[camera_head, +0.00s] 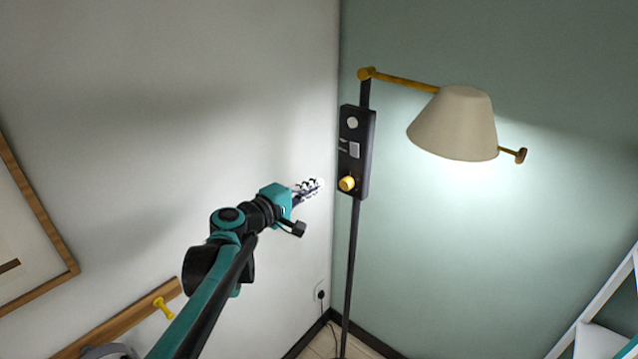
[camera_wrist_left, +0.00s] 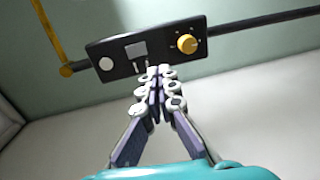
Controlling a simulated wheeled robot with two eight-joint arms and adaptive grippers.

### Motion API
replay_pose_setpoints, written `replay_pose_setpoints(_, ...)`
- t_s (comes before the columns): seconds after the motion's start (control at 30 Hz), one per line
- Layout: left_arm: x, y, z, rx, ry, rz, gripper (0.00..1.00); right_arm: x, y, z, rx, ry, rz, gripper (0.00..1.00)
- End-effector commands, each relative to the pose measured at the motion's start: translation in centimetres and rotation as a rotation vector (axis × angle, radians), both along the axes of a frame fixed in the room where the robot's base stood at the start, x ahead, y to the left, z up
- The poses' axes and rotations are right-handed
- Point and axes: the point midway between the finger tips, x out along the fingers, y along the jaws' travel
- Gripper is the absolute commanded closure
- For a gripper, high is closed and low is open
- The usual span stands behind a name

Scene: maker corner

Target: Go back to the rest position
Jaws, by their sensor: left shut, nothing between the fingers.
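My left gripper (camera_head: 308,188) is shut and empty in the head view, with its fingertips a little left of the lamp's black control box (camera_head: 371,150). In the left wrist view its closed fingers (camera_wrist_left: 158,88) point at the lower edge of the control box (camera_wrist_left: 115,52). I cannot tell whether they touch it. The box carries a yellow knob (camera_head: 347,183), a grey switch and a round white button. The knob also shows in the left wrist view (camera_wrist_left: 187,44). My right gripper is in neither view.
The floor lamp has a thin black pole (camera_head: 351,270) and a lit beige shade (camera_head: 455,125) on a brass arm. A wooden rail with a yellow peg (camera_head: 163,307) and a picture frame (camera_head: 60,280) are on the left wall. A white shelf (camera_head: 600,340) stands at lower right.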

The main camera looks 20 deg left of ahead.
Motion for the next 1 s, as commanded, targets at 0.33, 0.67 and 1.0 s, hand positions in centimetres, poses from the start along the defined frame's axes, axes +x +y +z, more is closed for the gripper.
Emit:
replay_pose_setpoints(0.33, 0.0, 0.0, 0.0, 0.0, 0.0, 0.0, 1.0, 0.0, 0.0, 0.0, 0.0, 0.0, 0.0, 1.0)
replay_pose_setpoints(0.67, -4.9, -5.4, -10.2, 0.261, 0.087, -0.116, 1.0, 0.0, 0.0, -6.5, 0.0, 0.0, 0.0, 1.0)
replay_pose_setpoints(1.0, -18.4, -10.0, -33.2, 0.924, 0.271, -0.384, 1.0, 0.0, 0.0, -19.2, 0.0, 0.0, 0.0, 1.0)
